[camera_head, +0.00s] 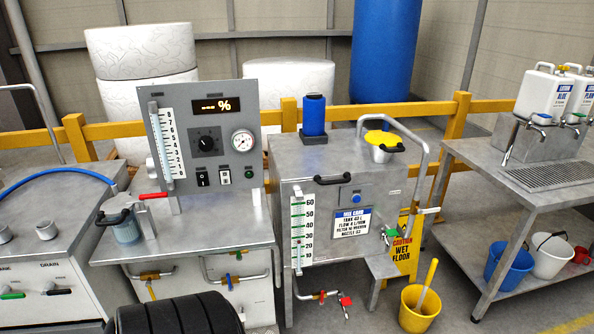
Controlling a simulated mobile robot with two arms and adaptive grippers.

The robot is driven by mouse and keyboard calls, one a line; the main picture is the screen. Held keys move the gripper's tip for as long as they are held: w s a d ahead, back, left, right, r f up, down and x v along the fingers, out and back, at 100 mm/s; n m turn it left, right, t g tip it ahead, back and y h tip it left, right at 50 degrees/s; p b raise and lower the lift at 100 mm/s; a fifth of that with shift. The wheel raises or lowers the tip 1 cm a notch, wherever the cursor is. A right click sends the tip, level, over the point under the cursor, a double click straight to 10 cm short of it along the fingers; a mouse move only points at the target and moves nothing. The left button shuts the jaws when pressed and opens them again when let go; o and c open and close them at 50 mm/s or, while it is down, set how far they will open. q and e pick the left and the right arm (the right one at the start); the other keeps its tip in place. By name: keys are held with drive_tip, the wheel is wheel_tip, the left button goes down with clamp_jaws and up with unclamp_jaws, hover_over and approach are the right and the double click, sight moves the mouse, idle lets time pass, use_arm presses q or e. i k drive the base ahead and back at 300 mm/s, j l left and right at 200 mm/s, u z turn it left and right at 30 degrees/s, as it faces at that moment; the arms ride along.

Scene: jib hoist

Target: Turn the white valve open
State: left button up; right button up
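A small white lever handle (430,211) sticks out to the right of the steel tank (340,190), by the bent grey pipe. It looks roughly level, and it is too small here to tell whether its valve is open or closed. No other clearly white valve handle shows. Neither of my grippers is in view.
The wet floor sign (405,245) and a yellow bucket (420,308) stand close below the lever. A red-handled tap (345,300) is low on the tank. A steel table (520,190) with dispensers is at right. A gauge panel (205,140) is at left.

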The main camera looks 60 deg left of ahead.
sight(432, 211)
drive_tip(key=u, duration=1.5)
